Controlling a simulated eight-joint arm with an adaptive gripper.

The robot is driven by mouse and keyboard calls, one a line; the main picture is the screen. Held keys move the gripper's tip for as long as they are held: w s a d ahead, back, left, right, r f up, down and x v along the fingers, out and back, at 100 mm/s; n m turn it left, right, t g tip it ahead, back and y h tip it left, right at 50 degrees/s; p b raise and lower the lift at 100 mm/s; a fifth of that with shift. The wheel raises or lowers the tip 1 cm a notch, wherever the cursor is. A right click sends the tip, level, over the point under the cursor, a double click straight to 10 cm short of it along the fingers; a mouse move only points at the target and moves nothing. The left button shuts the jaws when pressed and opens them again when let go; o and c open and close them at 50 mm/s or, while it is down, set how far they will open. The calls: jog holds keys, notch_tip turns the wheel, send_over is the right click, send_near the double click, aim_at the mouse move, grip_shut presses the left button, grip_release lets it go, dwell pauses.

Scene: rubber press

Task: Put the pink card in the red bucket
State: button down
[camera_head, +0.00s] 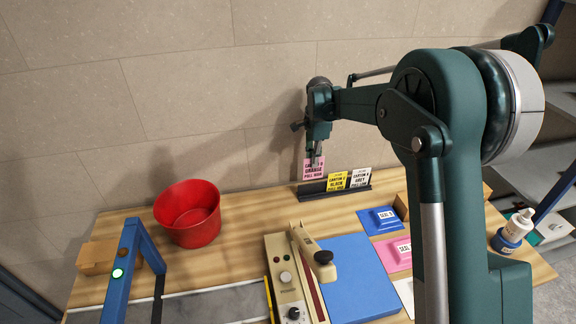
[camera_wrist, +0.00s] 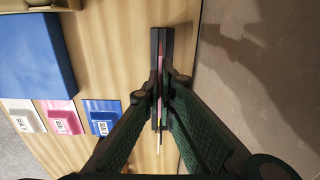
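The pink card (camera_head: 314,169) with dark print is upright above the left end of a black card rack (camera_head: 335,192). My gripper (camera_head: 316,158) is shut on it from above. In the wrist view the pink card (camera_wrist: 161,62) is a thin edge-on strip between the nearly meeting fingers (camera_wrist: 161,97). Its lower edge is close to the rack; whether it is fully clear of the slot is hard to tell. The red bucket (camera_head: 190,239) stands upright on the table, left of the rack, and its visible inside looks empty.
A yellow card (camera_head: 337,180) and a white card (camera_head: 361,178) stand in the rack. A blue frame (camera_head: 120,275) and a cardboard box (camera_head: 97,257) are near the bucket. A press (camera_head: 287,280) and blue pad (camera_head: 357,275) lie in front. Bare wood separates rack and bucket.

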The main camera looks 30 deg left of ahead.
jog(key=shift+r, duration=0.15)
notch_tip(320, 180, up, 10)
jog(key=shift+r, duration=0.25)
jog(key=s+a+p, duration=0.1)
jog(key=s+a, duration=0.8)
jog(key=s, duration=0.5)
jog(key=s+a+p, duration=0.1)
jog(key=s+a, duration=0.8)
jog(key=s, duration=0.6)
jog(key=s+a+p, duration=0.1)
jog(key=s+a, duration=0.7)
jog(key=s, duration=0.6)
notch_tip(320, 180, down, 11)
jog(key=shift+a+r, duration=0.15)
jog(key=shift+r, duration=0.05)
notch_tip(320, 180, down, 6)
